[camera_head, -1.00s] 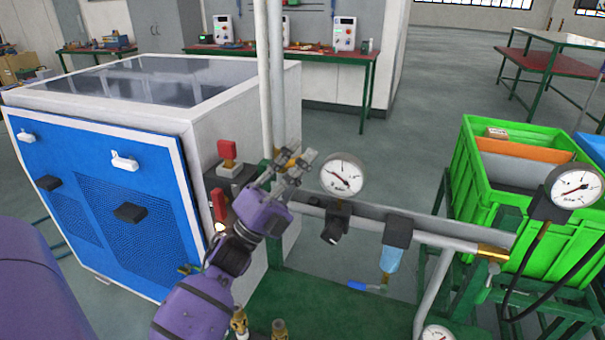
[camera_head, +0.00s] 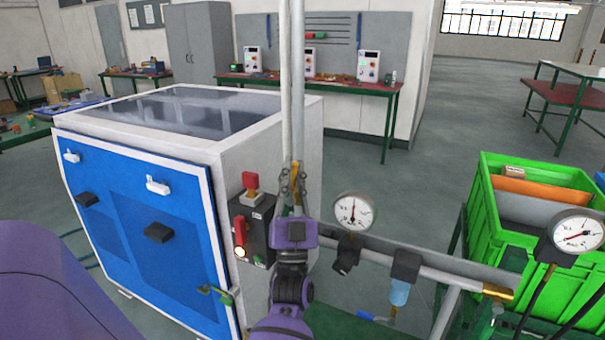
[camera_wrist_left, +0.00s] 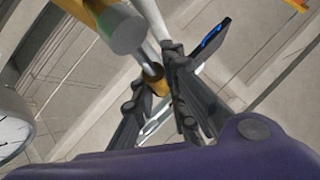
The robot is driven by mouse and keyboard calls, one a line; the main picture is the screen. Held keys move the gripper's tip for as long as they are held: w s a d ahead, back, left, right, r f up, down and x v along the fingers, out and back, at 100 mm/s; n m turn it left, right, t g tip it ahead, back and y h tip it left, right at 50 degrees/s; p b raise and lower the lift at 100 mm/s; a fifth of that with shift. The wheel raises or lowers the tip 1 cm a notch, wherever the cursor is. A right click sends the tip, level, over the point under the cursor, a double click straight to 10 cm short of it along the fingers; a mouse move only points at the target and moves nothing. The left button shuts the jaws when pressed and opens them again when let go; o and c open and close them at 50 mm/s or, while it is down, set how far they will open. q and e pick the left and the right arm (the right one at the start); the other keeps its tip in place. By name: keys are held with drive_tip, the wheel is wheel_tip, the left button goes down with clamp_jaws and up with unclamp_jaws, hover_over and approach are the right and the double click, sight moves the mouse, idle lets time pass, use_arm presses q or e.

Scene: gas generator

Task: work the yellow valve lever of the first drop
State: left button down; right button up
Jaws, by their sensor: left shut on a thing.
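The yellow valve lever (camera_head: 296,169) stands roughly upright at the foot of the pale vertical pipes, beside the compressor cabinet. My left gripper (camera_head: 293,180) comes up from below, purple with grey fingers, and is shut on the lever. In the left wrist view the left gripper's fingers (camera_wrist_left: 155,84) reach up on both sides of a small yellow-orange piece (camera_wrist_left: 158,87). Larger yellow valve parts show at the top of that view. The fingers hide part of the lever and its valve body. My right gripper is not in view.
A pressure gauge (camera_head: 354,212) stands just right of the gripper, its needle near upright. A red-switch control box (camera_head: 256,228) is close on the left, on the white-and-blue cabinet (camera_head: 150,235). A horizontal pipe (camera_head: 440,277) runs right toward a green crate (camera_head: 530,185).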

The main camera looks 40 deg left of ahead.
use_arm(q)
drive_tip(key=n+g+y, duration=0.2)
drive_tip(key=shift+s+a+r+n+p, duration=0.1)
drive_tip(key=shift+a+r+n+p, duration=0.1)
drive_tip(key=shift+a+n+p, duration=0.15)
drive_tip(key=shift+a+f+n+g, duration=0.1)
drive_tip(key=shift+a+n+g, duration=0.2)
drive_tip(key=shift+n+g, duration=0.35)
drive_tip(key=shift+y, duration=0.3)
drive_tip(key=c, duration=2)
unclamp_jaws()
drive_tip(key=shift+f, duration=0.1)
drive_tip(key=v, duration=1.2)
